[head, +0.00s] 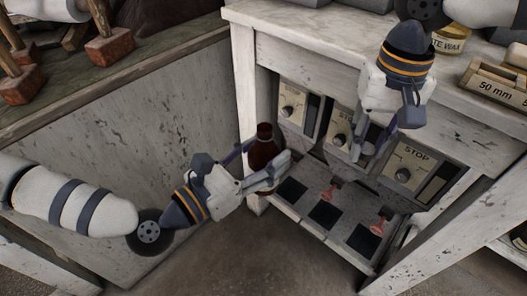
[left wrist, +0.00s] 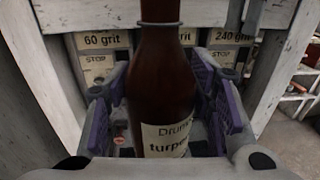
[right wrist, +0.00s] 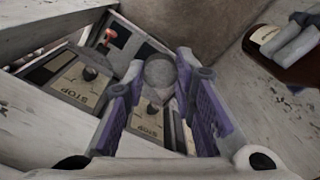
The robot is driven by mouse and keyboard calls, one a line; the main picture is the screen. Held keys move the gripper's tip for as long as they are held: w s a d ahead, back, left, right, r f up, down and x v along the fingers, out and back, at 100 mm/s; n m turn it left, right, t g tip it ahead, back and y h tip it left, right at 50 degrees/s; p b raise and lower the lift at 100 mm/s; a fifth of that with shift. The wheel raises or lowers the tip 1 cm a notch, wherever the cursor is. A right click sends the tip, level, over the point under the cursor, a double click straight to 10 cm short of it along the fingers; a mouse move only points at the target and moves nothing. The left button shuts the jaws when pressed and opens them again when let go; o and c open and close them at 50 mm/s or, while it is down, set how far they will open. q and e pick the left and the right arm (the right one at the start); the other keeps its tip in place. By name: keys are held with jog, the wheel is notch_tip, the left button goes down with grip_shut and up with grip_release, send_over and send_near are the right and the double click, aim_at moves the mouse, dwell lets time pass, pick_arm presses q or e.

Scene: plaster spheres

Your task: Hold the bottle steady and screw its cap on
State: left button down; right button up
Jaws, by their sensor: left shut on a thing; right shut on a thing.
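The brown bottle (head: 264,151) with a pale label stands about upright in front of the white bench. My left gripper (head: 266,163) is shut around its body; the left wrist view shows the bottle (left wrist: 158,85) between the purple finger pads. The bottle's top is cut off in that view. My right gripper (head: 374,145) points down, to the right of the bottle and apart from it. In the right wrist view it is shut on a small round grey cap (right wrist: 160,72). In the head view I cannot make out the cap. The bottle (right wrist: 264,35) is partly in view there, at the upper right.
The white bench (head: 330,30) has grit-labelled dispensers with STOP labels (head: 408,172) beneath its top. A low shelf (head: 290,190) with dark squares and red-tipped pegs lies below. A 50 mm box (head: 497,88) and a wax jar (head: 452,38) stand on the bench.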

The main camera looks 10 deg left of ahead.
jog(key=w+a+r, duration=0.2)
jog(key=a+r, duration=0.4)
jog(key=a, duration=0.3)
notch_tip(320, 180, up, 5)
jog(key=n, duration=0.2)
send_over(265, 128)
jog(key=shift+f, duration=0.1)
jog(key=shift+f, duration=2)
jog(key=shift+f, duration=0.1)
jog(key=shift+f, duration=0.8)
jog(key=shift+f, duration=0.6)
